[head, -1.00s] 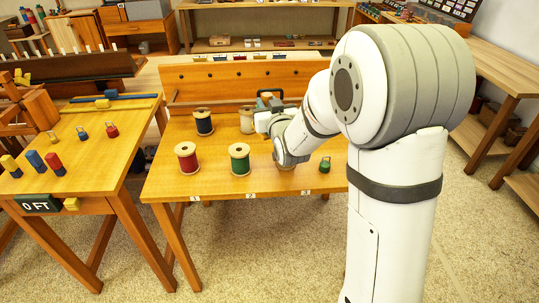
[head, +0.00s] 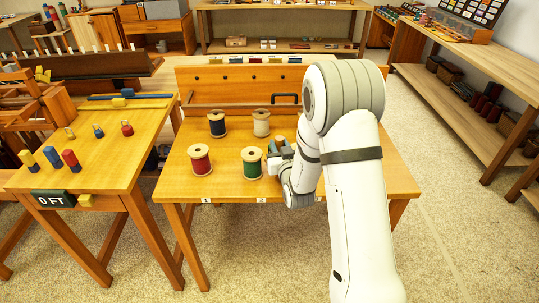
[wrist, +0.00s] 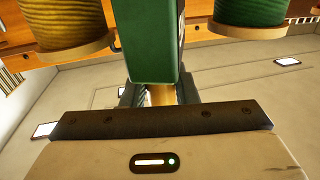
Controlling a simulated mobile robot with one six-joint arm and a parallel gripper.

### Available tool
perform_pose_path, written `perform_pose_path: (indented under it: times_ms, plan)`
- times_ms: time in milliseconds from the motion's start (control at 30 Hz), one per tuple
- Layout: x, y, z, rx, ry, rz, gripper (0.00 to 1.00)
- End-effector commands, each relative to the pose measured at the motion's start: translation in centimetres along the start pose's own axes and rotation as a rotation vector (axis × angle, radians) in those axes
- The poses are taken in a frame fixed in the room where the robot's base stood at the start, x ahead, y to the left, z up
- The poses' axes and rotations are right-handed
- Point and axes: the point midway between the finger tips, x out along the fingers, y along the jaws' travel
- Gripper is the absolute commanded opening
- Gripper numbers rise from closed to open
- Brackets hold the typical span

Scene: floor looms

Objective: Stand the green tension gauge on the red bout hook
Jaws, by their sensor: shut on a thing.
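My gripper (head: 278,148) is over the middle table, beside the green spool. In the wrist view my gripper (wrist: 160,92) is shut on a green block with a tan stem, which I take as the green tension gauge (wrist: 150,40). Its far end runs out of the picture. In the head view the gripper and arm mostly hide it. On the left table a small red piece with a loop on top, which looks like the red bout hook (head: 127,128), stands at the right end of the back row, well apart from my gripper.
Looped pieces in blue (head: 98,131) and brass (head: 69,133) stand beside it. Yellow (head: 27,158), blue (head: 53,157) and red blocks (head: 71,160) stand in front. The middle table carries red (head: 200,160), green (head: 251,163), navy (head: 217,124) and cream spools (head: 261,123).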

Motion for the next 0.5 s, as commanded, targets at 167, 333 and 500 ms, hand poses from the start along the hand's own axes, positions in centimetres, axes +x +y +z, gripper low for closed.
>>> perform_pose_path:
  times_ms: [167,333,500]
  plan:
    - [0.0,0.1,2.6,0.000,-0.002,0.001,0.00]
    - [0.0,0.1,3.7,0.000,0.000,0.002,0.00]
    - [0.0,0.1,3.7,0.000,0.001,0.002,0.00]
